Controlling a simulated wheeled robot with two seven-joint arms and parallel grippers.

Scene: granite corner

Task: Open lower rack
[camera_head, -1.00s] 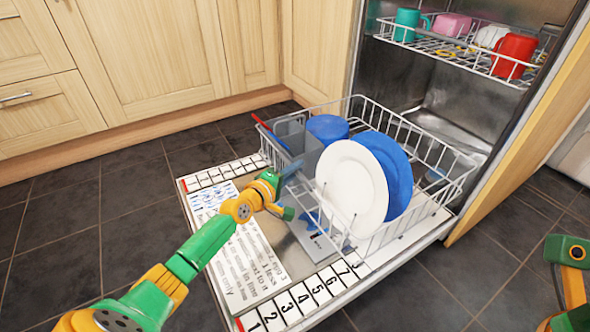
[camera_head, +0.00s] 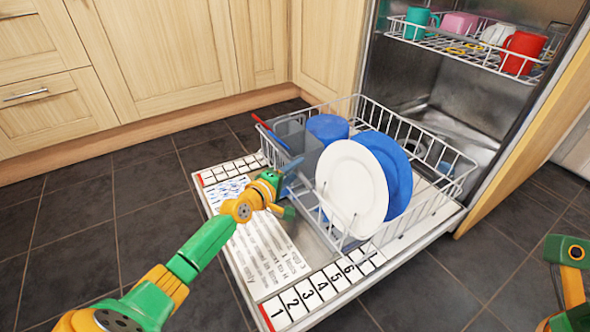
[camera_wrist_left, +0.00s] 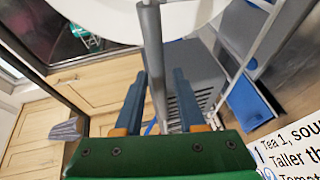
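The lower rack (camera_head: 425,208) of the open dishwasher is a white wire basket extended over the lowered door (camera_head: 262,262). My left gripper (camera_head: 287,200) is at the rack's front side. The rack holds a white plate (camera_head: 350,185), blue plates (camera_head: 400,178), a blue cup (camera_head: 327,127) and a grey cutlery basket (camera_head: 290,138). Part of my right arm shows at the right edge; its gripper is out of view.
The upper rack (camera_head: 455,42) holds several cups, including a red one (camera_head: 522,50). Wooden cabinets (camera_head: 150,60) stand behind and left. A wooden panel (camera_head: 525,140) borders the dishwasher on the right. Dark tiled floor (camera_head: 80,230) lies clear at the left and front.

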